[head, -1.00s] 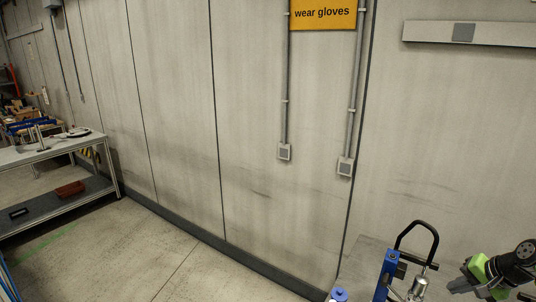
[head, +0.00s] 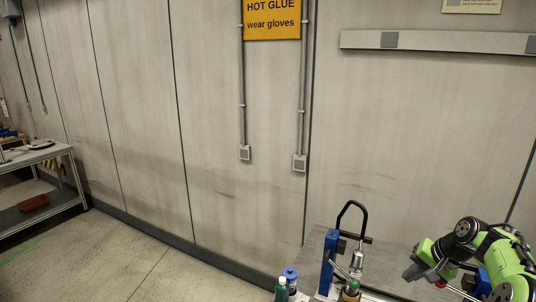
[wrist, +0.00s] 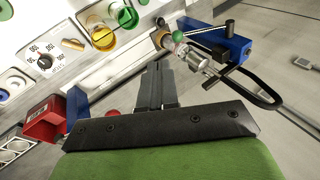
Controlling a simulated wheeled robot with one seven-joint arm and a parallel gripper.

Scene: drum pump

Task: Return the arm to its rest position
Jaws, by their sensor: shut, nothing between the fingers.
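My green and black arm (head: 495,265) shows at the lower right of the head view, bent over the workbench. My gripper (head: 411,273) is at its left end, clear of the pump stand. In the wrist view my gripper's dark fingers (wrist: 156,88) are together with nothing between them. The blue stand (head: 328,263) with a black looped handle (head: 351,207) and a metal cylinder stands left of my gripper. In the wrist view the blue stand (wrist: 218,45) is at the upper right, apart from the fingers.
A green bottle (head: 281,291) and a blue-lidded container (head: 291,275) stand left of the stand. The wrist view shows a panel dial (wrist: 45,62) and a red box (wrist: 43,120). A wall rail (head: 440,42) runs behind. Floor at left is clear before a shelf table (head: 65,151).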

